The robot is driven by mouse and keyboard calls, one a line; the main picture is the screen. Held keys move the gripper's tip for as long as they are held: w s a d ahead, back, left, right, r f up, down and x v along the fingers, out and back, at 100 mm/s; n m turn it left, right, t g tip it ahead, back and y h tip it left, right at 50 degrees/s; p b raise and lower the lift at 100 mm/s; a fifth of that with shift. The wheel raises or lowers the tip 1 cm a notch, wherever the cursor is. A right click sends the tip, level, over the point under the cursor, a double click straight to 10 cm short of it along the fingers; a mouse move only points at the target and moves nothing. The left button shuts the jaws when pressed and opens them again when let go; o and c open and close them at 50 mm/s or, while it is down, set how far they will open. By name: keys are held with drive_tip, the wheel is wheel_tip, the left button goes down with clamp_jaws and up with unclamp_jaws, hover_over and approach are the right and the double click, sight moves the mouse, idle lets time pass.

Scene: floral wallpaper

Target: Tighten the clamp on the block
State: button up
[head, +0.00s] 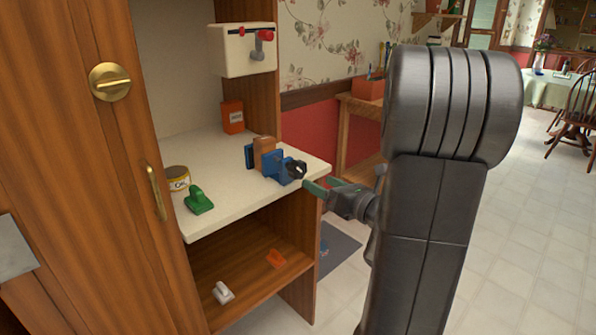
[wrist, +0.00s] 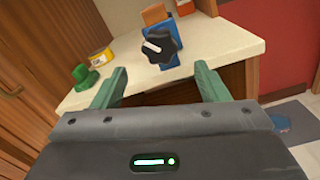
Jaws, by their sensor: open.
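A blue clamp (head: 278,167) sits on the cream shelf top near its right front corner. Its black knob (head: 296,168) faces my gripper. A brown wooden block (head: 264,154) stands upright between the clamp's jaws; I cannot tell how tightly. In the wrist view the black knob (wrist: 159,45) has a white mark and lies ahead of the fingers, with the block (wrist: 154,14) behind it. My gripper (head: 322,187) has green fingers and is open and empty, just off the shelf edge. In the wrist view the fingers (wrist: 160,88) are spread either side below the knob, apart from it.
A yellow-labelled can (head: 178,179) and a green object (head: 198,200) stand at the left on the shelf top (head: 236,208). An orange container (head: 232,117) is at the back. A white box with a red handle (head: 243,50) hangs above.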

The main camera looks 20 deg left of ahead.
sight(301, 174)
drive_tip(key=x, duration=0.9)
drive_tip(key=shift+p, duration=0.3)
drive_tip(key=c, duration=1)
drive_tip(key=shift+f+m+b, duration=0.1)
drive_tip(key=shift+m+b, duration=0.2)
drive_tip(key=shift+b, duration=0.2)
